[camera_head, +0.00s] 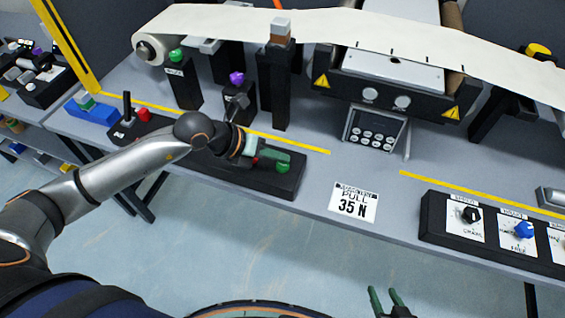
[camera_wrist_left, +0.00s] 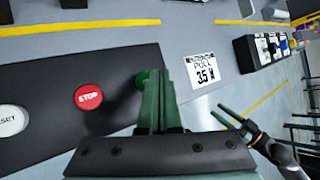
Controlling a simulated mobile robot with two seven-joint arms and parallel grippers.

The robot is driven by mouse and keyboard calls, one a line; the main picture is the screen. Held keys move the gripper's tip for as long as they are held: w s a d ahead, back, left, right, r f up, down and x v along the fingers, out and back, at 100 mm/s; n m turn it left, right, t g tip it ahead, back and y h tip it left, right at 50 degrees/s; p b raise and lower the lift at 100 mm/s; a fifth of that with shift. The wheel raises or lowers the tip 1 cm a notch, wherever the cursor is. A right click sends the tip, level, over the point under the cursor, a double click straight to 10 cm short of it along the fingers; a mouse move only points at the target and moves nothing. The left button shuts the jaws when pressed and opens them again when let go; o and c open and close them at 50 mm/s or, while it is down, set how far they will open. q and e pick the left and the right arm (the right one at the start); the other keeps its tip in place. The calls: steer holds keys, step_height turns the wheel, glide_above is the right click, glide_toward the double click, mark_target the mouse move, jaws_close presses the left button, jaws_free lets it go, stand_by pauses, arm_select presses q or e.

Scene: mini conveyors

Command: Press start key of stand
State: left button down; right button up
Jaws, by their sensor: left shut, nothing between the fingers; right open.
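The stand is a dark panel (camera_wrist_left: 40,75) on the table edge, and it also shows in the head view (camera_head: 288,187). It carries a green key (camera_wrist_left: 141,78), a red STOP key (camera_wrist_left: 88,97) and a white RESET key (camera_wrist_left: 11,120). The green key is partly hidden behind my left gripper (camera_wrist_left: 157,75), so its label does not show. My left gripper's fingers are shut and empty, their tips right at the green key. I cannot tell whether they touch it. In the head view the green key (camera_head: 283,168) shows beside the fingertips. My right gripper (camera_head: 389,292) is open and empty, low in front of the table.
A "PULL 35 N" card (camera_head: 354,202) lies right of the panel. A knob box (camera_head: 432,218) stands further right. A joystick (camera_head: 127,106) and a red button (camera_head: 143,114) stand left, close to my left arm. A paper web (camera_head: 340,28) runs over rollers behind.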

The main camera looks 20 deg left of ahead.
mark_target(278, 167)
arm_select(q)
steer(key=shift+f, duration=0.2)
steer(key=shift+f+b, duration=0.3)
steer(key=shift+b, duration=0.05)
steer(key=shift+f+b, duration=0.35)
steer(key=shift+f, duration=0.1)
stand_by(1.0)
steer(key=shift+r, duration=0.1)
steer(key=shift+r+p, duration=0.75)
steer(key=shift+r, duration=0.05)
step_height(278, 167, up, 5)
steer(key=p, duration=0.4)
stand_by(0.6)
